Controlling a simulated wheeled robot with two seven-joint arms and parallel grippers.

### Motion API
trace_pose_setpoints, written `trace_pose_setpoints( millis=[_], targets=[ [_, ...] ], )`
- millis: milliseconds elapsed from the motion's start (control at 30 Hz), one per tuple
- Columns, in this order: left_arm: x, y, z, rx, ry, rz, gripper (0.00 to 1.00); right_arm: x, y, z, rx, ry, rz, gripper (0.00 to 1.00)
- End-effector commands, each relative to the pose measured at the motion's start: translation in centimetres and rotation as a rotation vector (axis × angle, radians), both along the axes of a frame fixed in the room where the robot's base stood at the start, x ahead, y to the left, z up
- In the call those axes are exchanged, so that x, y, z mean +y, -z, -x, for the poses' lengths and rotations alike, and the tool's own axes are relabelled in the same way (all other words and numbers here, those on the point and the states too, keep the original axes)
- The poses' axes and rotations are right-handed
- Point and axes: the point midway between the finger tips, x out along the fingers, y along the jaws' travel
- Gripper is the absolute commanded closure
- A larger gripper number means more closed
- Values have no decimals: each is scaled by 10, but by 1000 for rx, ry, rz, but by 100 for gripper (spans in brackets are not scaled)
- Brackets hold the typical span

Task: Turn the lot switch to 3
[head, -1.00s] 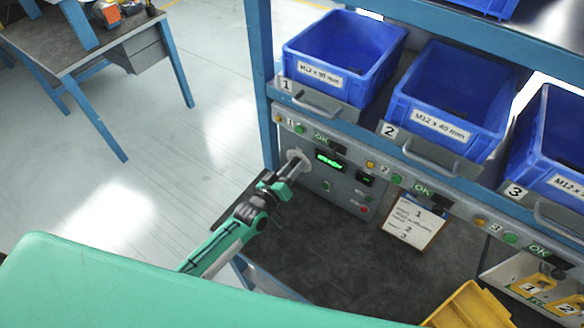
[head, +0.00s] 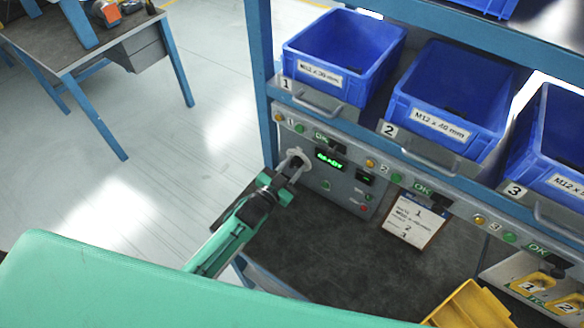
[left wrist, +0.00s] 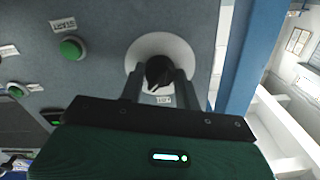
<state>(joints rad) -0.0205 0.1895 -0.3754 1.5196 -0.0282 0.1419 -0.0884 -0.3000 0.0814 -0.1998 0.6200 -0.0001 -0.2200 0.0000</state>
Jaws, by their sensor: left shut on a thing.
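The lot switch is a black knob (left wrist: 159,72) on a round pale dial plate (left wrist: 176,44), seen in the left wrist view. In the head view the dial plate (head: 295,158) is at the left end of the grey control panel (head: 342,186). My left gripper (head: 293,172) reaches it from the front left; its fingers (left wrist: 158,88) are shut on the knob, one on each side. The knob's pointer and the dial's numbers cannot be read. My right gripper is not in view.
Blue bins (head: 345,55) stand on the shelf above the panel. A clipboard (head: 414,220) leans at the panel's right, and a yellow bin (head: 470,305) stands at the front right. The dark bench top (head: 320,250) is clear in the middle.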

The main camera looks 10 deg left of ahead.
Motion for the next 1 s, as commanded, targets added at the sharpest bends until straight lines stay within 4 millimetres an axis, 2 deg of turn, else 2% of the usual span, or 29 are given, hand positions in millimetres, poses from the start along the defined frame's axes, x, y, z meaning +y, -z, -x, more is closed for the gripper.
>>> trace_pose_setpoints(
  millis=[400,1000],
  targets=[
    [0,1,0,-80,0,-200,90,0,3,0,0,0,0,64],
    [0,1,1,-95,0,-238,90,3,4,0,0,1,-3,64]
  ],
)
